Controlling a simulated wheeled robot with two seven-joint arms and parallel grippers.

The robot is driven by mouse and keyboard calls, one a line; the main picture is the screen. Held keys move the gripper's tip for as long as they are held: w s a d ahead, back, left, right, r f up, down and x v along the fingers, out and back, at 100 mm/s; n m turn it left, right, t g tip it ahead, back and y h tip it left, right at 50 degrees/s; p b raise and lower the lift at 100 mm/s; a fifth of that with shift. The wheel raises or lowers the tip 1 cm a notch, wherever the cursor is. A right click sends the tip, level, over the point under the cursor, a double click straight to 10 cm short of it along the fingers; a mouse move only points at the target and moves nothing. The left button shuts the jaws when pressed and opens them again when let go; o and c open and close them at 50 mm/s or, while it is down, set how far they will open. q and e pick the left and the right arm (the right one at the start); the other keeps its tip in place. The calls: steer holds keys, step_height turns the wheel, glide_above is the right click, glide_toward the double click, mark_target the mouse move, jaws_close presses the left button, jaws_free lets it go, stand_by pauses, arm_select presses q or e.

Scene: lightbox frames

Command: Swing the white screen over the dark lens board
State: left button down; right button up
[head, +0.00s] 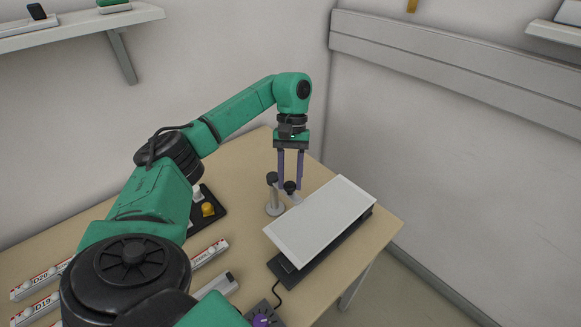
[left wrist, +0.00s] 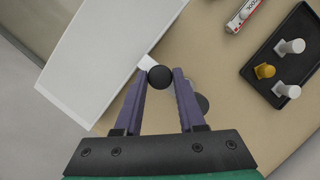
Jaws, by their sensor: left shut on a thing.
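The white screen (head: 322,220) is a flat panel lying above the dark lens board (head: 335,247), whose edge shows along the screen's front and right sides. In the left wrist view the screen (left wrist: 110,50) fills the upper left. A white tab at its edge carries a black knob (left wrist: 160,77). My left gripper (head: 290,187) points down at the screen's left end, its purple fingers shut on this knob. A grey post with a dark top (head: 273,192) stands just left of it. How much of the board is covered cannot be told fully. My right gripper is out of view.
A black tray (head: 216,222) with a yellow knob and white pegs lies left of the post. Labelled white bars (head: 40,281) lie at the left front. A box with a purple dial (head: 262,320) and cable is at the front. Walls bound the table behind.

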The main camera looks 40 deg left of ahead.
arm_select(q)
steer(key=c, duration=0.5)
jaws_free()
steer(key=p+v, duration=0.8)
steer(key=v, duration=0.6)
steer(key=shift+r, duration=0.4)
